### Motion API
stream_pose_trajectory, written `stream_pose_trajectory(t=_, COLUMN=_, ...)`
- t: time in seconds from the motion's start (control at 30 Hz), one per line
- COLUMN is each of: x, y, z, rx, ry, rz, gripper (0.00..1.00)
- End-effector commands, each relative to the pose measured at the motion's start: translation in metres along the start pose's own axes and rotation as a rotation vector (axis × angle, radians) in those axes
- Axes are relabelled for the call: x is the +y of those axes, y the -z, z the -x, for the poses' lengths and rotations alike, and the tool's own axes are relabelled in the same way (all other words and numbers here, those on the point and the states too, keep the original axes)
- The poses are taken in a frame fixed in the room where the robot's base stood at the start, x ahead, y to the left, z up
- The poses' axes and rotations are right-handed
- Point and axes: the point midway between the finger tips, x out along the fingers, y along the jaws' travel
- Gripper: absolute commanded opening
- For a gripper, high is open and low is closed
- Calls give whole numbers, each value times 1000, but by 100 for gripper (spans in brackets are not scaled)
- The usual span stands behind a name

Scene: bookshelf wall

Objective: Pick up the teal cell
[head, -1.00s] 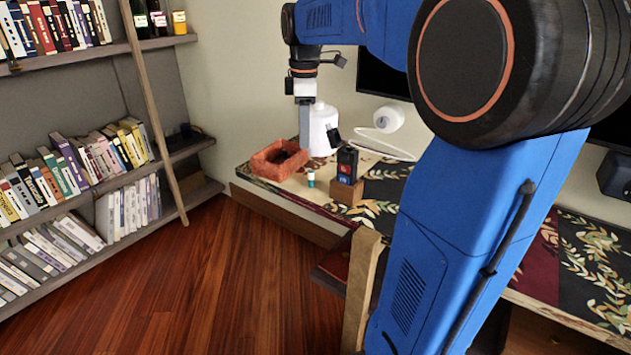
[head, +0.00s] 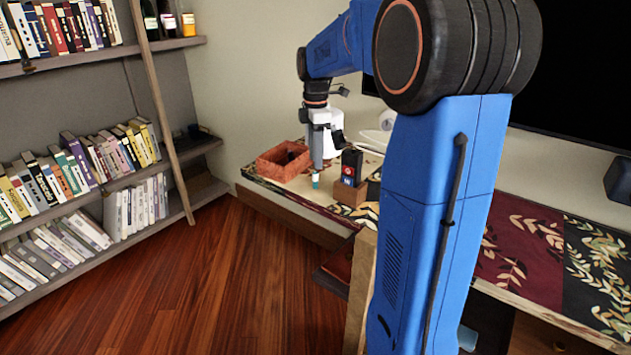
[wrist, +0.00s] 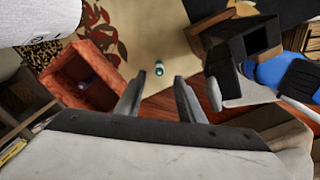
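The teal cell (wrist: 159,68) is a small teal cylinder with a pale end, standing on the cloth-covered desk. In the wrist view it shows just beyond the gap between my fingertips. Whether the fingertips reach down around the cell cannot be told.
A reddish open box (head: 268,168) is left of the cell, with a dark item inside. A wooden block-like holder (head: 343,194) with a black device (head: 350,166) is close on the right. A white rounded container (head: 333,126) is behind. The desk's front edge is near.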

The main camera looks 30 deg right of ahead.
Motion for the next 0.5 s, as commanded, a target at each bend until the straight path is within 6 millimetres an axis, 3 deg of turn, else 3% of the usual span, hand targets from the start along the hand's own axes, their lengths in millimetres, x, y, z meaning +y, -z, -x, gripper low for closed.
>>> stream_pose_trajectory(t=0.1, x=0, y=0, z=-16, rx=0, ry=1, rz=0, gripper=35)
stream_pose_trajectory(t=0.37, x=0, y=0, z=-32, rx=0, ry=1, rz=0, gripper=35)
stream_pose_trajectory(t=0.5, x=1, y=-1, z=-50, rx=0, ry=3, rz=0, gripper=35)
